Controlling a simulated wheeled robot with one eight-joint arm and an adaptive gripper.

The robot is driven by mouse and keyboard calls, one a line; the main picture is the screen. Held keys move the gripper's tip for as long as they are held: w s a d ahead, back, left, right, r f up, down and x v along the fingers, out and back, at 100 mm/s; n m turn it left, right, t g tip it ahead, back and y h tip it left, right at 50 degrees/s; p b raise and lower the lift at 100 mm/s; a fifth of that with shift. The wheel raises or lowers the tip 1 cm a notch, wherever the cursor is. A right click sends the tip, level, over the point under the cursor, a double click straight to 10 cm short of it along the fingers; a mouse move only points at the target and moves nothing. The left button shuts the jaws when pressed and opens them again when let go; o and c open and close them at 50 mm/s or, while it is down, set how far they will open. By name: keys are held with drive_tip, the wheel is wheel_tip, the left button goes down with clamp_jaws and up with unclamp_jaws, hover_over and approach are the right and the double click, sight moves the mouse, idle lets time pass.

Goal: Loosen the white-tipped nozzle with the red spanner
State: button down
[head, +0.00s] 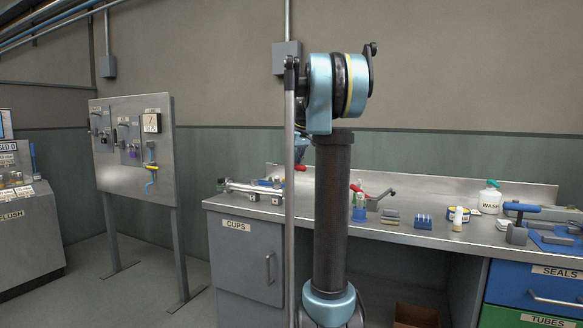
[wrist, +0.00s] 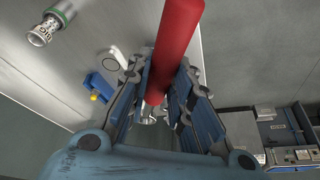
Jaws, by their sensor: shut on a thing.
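My gripper (wrist: 165,95) is shut on the red spanner (wrist: 180,40) in the wrist view. The spanner's red handle lies between the two blue-grey fingers and runs out of the top of the picture; its working end cannot be made out. In the head view my arm hides most of the gripper, and a bit of red (head: 300,167) shows beside it above the bench's left part. A metal cylinder with a green ring and pale end (wrist: 46,28) shows at the wrist view's upper left, apart from the gripper. I cannot tell whether it is the white-tipped nozzle.
A metal tube fixture (head: 248,187) lies on the bench's left end. A red-handled clamp (head: 375,197), small holders, a wash bottle (head: 490,197) and a blue-based vise (head: 550,232) stand farther right. A blue block (wrist: 93,87) with a yellow knob shows left of the fingers.

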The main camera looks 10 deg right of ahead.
drive_tip(key=shift+d+f, duration=0.1)
drive_tip(key=shift+f, duration=0.05)
wheel_tip(320, 180, down, 5)
drive_tip(key=shift+r, duration=0.1)
idle(0.7)
idle(0.6)
drive_tip(key=shift+f, duration=1.1)
idle(1.4)
drive_tip(key=c, duration=2.1)
unclamp_jaws()
drive_tip(key=shift+c, duration=0.2)
clamp_jaws()
